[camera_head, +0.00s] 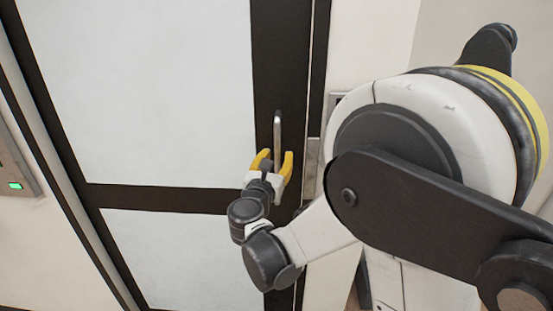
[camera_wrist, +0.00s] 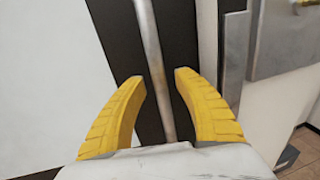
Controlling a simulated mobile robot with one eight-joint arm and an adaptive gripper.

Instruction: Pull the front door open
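The front door (camera_head: 180,198) has a dark frame with large pale panels and looks closed in the head view. Its metal bar handle (camera_head: 277,135) stands upright on the dark right stile. My gripper (camera_head: 273,160) is at the lower part of the handle, with its yellow fingers open. In the wrist view, the handle (camera_wrist: 154,70) runs between the two spread fingers (camera_wrist: 158,78), with a visible gap on each side. The handle's lower end is hidden behind my gripper in the head view.
A metal plate (camera_head: 312,160) sits at the door's right edge, beside a pale wall (camera_head: 370,40). A grey panel with a green light (camera_head: 16,186) is on the wall at far left. Tiled floor (camera_wrist: 302,150) shows at lower right in the wrist view.

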